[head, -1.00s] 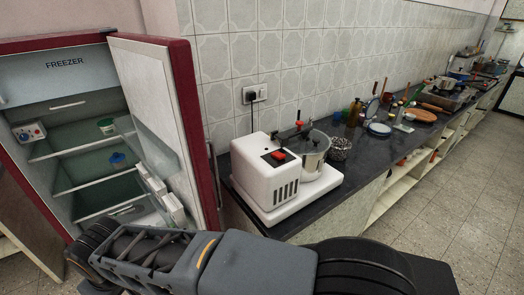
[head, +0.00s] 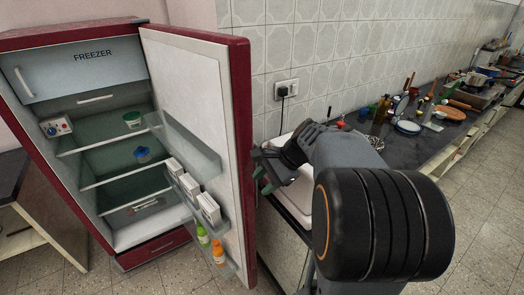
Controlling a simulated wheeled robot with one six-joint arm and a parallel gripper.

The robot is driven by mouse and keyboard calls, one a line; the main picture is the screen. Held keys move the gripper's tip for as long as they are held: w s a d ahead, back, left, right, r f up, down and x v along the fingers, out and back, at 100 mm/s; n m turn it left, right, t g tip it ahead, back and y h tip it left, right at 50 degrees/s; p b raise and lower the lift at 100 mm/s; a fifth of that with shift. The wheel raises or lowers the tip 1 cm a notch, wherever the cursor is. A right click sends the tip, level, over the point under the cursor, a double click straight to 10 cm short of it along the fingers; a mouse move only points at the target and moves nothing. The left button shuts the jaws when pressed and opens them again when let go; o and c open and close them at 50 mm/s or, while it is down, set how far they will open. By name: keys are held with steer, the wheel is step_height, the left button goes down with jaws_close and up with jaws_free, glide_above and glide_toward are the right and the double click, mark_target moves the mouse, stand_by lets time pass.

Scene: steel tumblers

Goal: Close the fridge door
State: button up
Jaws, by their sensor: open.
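The red fridge (head: 75,190) stands at the left with its inside showing. Its door (head: 195,100) is wide open, hinged on the right side and swung out toward me, with its white inner face and shelves visible. My gripper (head: 262,172) is open, just right of the door's outer red edge, at about the door's mid height. I cannot tell whether it touches the door. My arm reaches in from the lower right and hides part of the counter.
A dark counter (head: 415,148) runs along the tiled wall to the right, with dishes, bottles and pans on it. Bottles (head: 218,250) and boxes sit in the door shelves. A low cabinet (head: 22,215) stands left of the fridge.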

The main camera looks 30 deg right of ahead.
steer(key=w+d+r+m+t+y+p, duration=0.1)
steer(key=w+d+r+m+t+y, duration=0.15)
steer(key=d+m, duration=0.35)
steer(key=w+d+r+m+t+y, duration=0.1)
steer(key=w+d+m+t, duration=0.2)
steer(key=d, duration=0.4)
steer(key=w+a+f+m+p, duration=0.1)
steer(key=w+a+f, duration=0.3)
steer(key=w+a, duration=0.3)
steer(key=shift+w+a+f+p, duration=0.15)
steer(key=shift+a+f+p, duration=0.2)
steer(key=shift+a, duration=0.7)
steer(key=shift+c, duration=0.3)
jaws_close()
